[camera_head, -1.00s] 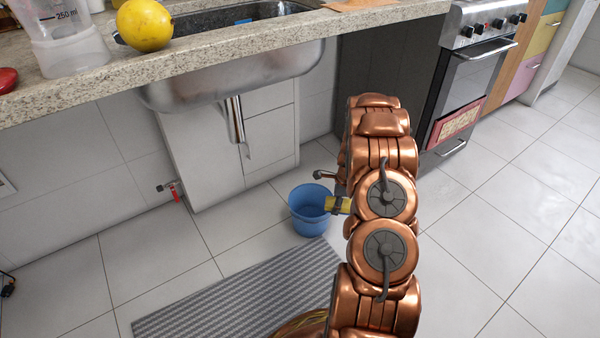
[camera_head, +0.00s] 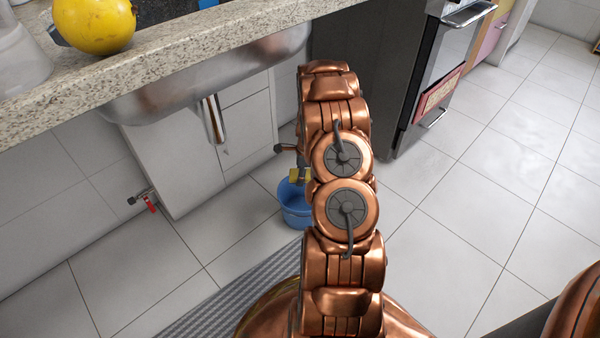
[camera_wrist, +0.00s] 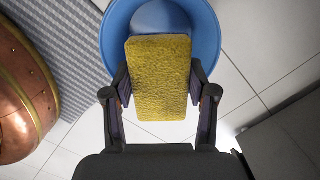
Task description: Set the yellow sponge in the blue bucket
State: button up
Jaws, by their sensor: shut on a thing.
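The yellow sponge (camera_wrist: 158,80) is held between the two fingers of my gripper (camera_wrist: 160,95) in the wrist view. The gripper is shut on its sides. The blue bucket (camera_wrist: 206,28) stands open on the floor, and the sponge's far end overlaps its mouth in that view. In the head view the bucket (camera_head: 296,212) is partly hidden by my arm. The sponge (camera_head: 301,175) shows there as a small yellow patch at the bucket's rim. I cannot tell exactly how far it is above the rim.
A grey striped mat (camera_head: 235,298) lies on the tiled floor near the bucket. The sink cabinet (camera_head: 180,165) stands behind it, under the granite counter (camera_head: 150,60). A dark oven (camera_head: 375,75) stands to the right. Floor on the right is clear.

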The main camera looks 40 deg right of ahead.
notch_tip(320, 180, down, 9)
jog(key=b, duration=0.4)
jog(key=shift+b, duration=0.35)
jog(key=o, duration=1.2)
jog(key=shift+r, duration=0.15)
notch_tip(320, 180, up, 7)
jog(key=p, duration=0.4)
jog(key=shift+p, duration=0.35)
jog(key=shift+s, duration=0.15)
